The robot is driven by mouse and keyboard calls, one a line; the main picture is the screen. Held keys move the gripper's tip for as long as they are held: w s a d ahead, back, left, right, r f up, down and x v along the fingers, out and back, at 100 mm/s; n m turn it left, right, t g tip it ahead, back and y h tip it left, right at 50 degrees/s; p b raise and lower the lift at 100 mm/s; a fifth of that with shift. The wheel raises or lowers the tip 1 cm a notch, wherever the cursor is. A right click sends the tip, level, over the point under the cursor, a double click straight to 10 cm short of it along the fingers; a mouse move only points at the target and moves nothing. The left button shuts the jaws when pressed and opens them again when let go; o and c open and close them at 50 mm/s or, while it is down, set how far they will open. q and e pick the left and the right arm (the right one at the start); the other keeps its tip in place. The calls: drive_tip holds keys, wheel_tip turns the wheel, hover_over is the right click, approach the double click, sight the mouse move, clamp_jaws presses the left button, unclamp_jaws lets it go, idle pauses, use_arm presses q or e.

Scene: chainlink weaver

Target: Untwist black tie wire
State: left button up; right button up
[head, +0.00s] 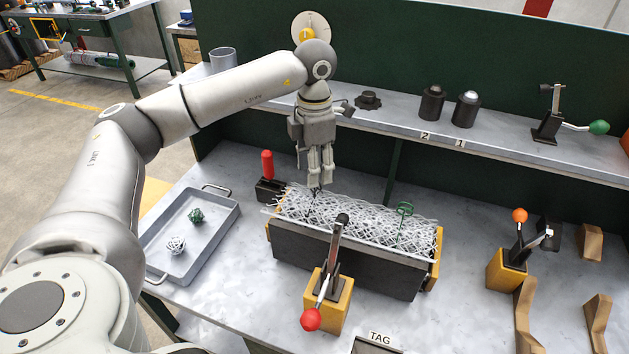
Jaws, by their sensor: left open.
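A roll of silver chainlink mesh (350,222) lies along the top of a dark block between yellow end pieces. My left gripper (318,186) points straight down over the left part of the mesh, its fingers open with a narrow gap. A small dark bit at the fingertips looks like the black tie wire (314,197), but it is too small and too close to the fingers to tell its shape or whether they touch it. A green wire loop (404,210) stands up from the right part of the mesh. My right gripper is not in view.
A red-handled clamp (312,318) stands in front of the mesh, its lever rising close to it. A red-handled tool (267,165) stands behind left. A grey tray (188,262) holds a white and a green wire ball. An orange-knobbed clamp (519,217) stands right.

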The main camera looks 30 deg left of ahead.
use_arm(q)
drive_tip(key=m, duration=0.4)
drive_tip(key=shift+m+b, duration=0.3)
drive_tip(key=shift+m, duration=0.1)
drive_tip(key=m, duration=0.3)
drive_tip(key=shift+m, duration=0.3)
drive_tip(key=m, duration=0.3)
drive_tip(key=shift+b, duration=0.4)
drive_tip(key=m, duration=0.5)
wheel_tip(320, 180, down, 3)
drive_tip(key=b, duration=0.2)
drive_tip(key=shift+b, duration=0.35)
drive_tip(key=shift+f, duration=0.55)
drive_tip(key=shift+c, duration=0.4)
